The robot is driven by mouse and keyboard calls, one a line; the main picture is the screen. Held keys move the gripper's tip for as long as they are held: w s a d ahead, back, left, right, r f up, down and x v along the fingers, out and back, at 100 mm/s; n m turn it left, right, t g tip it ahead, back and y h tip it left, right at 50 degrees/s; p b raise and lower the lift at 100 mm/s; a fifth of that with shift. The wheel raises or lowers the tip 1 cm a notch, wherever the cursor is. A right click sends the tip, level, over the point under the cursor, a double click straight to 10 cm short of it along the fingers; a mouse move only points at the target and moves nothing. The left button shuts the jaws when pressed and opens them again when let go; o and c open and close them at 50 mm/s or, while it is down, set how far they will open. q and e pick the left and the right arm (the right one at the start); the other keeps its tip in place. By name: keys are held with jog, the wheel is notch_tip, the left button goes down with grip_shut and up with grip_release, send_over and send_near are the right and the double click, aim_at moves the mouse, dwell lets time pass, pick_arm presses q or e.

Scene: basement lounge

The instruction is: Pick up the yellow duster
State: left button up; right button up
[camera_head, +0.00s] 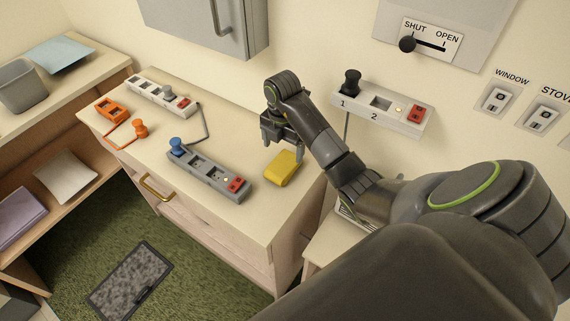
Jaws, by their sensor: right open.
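The yellow duster (283,169) is a small yellow block lying on the cream top of the wooden cabinet (262,215), near its right end. My right gripper (281,143) is directly behind and above the duster in the head view, pointing down with its fingers apart. Its fingertips are close to the duster's upper edge; I cannot tell whether they touch it. Nothing shows between the fingers. My right arm comes in from the lower right. My left gripper is not in the picture.
A grey power strip (208,174) with a blue plug lies just left of the duster. Behind are a white strip (158,94) and an orange adapter (111,109) with cord. A wall socket box (397,108) is right of my arm. The cabinet's front edge is clear.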

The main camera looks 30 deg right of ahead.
aim_at(285, 162)
jog(key=shift+f+b, duration=0.9)
jog(key=shift+f, duration=0.4)
jog(key=shift+s+d+f+b, duration=0.1)
jog(key=shift+d+f+b, duration=0.1)
jog(key=shift+f+b, duration=0.55)
notch_tip(285, 162, down, 2)
jog(key=shift+d+f+p, duration=0.1)
jog(key=shift+d+p, duration=0.05)
jog(key=shift+p, duration=0.3)
jog(key=shift+f, duration=0.4)
jog(key=c, duration=1.1)
jog(key=shift+o, duration=0.2)
